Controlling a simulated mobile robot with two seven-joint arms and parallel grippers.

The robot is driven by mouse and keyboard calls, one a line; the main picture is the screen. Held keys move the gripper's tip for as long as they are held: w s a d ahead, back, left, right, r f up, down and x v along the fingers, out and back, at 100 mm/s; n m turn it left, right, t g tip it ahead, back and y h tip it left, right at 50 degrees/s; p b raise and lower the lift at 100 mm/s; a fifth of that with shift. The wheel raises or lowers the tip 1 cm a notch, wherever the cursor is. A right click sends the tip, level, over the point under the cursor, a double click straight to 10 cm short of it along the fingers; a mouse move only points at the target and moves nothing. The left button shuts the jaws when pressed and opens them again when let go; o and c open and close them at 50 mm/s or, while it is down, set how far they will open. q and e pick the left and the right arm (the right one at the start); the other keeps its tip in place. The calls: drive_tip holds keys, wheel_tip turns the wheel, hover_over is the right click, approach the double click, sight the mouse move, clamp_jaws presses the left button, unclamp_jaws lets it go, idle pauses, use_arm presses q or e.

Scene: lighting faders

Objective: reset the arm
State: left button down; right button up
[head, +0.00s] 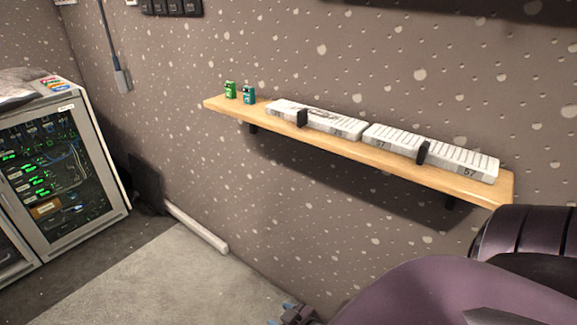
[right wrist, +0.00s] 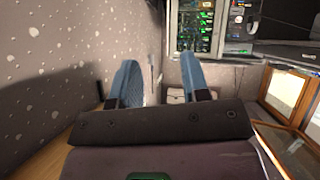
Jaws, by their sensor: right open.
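Two long white fader units lie end to end on a wooden wall shelf (head: 440,180) in the head view. The left fader unit (head: 340,124) has a black knob (head: 302,118) left of its middle. My right gripper (head: 291,312) is low at the bottom edge of the head view, below the shelf and apart from the faders. In the right wrist view its two blue fingers (right wrist: 163,80) stand apart with nothing between them. My left gripper is not in view.
A small green box (head: 231,90) and a teal box (head: 249,95) stand on the shelf's left end. A cabinet with lit electronics (head: 55,180) stands at the left. A white pipe (head: 197,228) runs along the wall's base. Grey floor (head: 170,285) is clear.

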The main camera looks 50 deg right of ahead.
drive_tip(key=shift+y, duration=0.5)
drive_tip(key=s+a, duration=0.1)
drive_tip(key=s, duration=0.1)
drive_tip(key=s+a+f, duration=0.1)
drive_tip(key=shift+s+a+f, duration=0.1)
drive_tip(key=shift+s+a, duration=0.1)
drive_tip(key=shift+s, duration=0.2)
